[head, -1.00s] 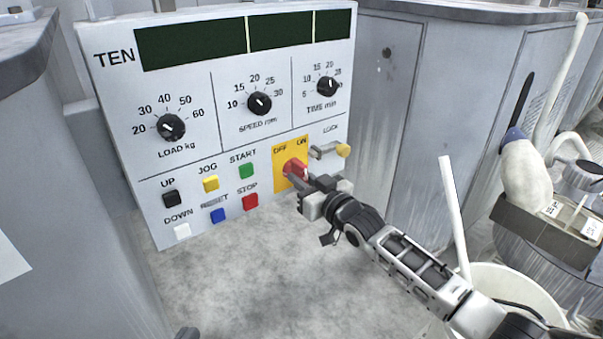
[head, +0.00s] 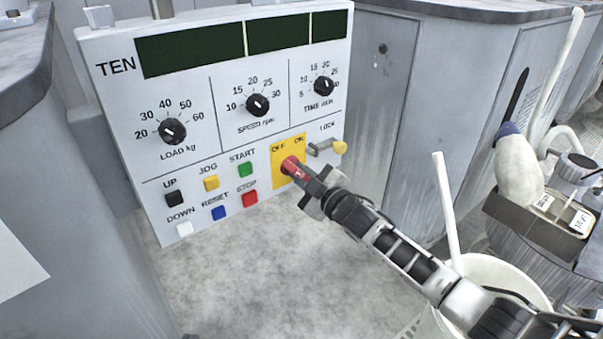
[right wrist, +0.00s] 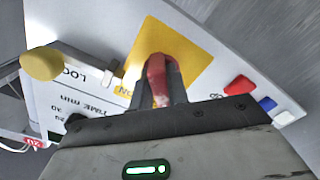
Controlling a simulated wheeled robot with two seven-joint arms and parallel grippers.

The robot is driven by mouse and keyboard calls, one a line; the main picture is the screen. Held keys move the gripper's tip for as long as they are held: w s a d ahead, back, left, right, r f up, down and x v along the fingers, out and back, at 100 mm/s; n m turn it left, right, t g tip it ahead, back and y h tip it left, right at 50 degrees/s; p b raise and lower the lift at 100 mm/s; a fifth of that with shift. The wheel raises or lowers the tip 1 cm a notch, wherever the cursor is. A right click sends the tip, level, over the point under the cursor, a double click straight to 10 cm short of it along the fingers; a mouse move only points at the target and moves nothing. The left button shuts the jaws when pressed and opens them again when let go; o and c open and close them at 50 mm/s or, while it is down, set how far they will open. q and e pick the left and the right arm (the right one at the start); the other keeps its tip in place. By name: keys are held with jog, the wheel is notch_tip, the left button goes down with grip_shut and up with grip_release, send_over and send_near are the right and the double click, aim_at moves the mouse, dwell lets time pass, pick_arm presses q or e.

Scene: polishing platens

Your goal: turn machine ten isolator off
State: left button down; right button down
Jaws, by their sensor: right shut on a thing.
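The machine labelled TEN has a white control panel (head: 215,75). Its red isolator handle (head: 289,166) sits on a yellow plate (head: 278,180) marked OFF at upper left and ON at upper right. My right gripper (head: 303,175) is at the plate and shut on the red handle. In the right wrist view the handle (right wrist: 158,78) stands between the two dark fingers, in front of the yellow plate (right wrist: 185,50). The fingers hide part of the handle, and its exact pointing direction is hard to tell. My left gripper is not in view.
A lock with a yellow knob (head: 340,147) sits just right of the plate. The red STOP button (head: 249,198) and green START button (head: 245,169) are close on its left. A white bucket (head: 500,270) stands at lower right. A grey surface lies below the panel.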

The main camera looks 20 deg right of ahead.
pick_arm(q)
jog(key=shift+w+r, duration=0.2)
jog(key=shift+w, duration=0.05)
pick_arm(e)
jog(key=shift+n, duration=0.3)
jog(key=c, duration=1.4)
grip_release()
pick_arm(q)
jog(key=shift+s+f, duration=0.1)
pick_arm(e)
jog(key=shift+o, duration=0.2)
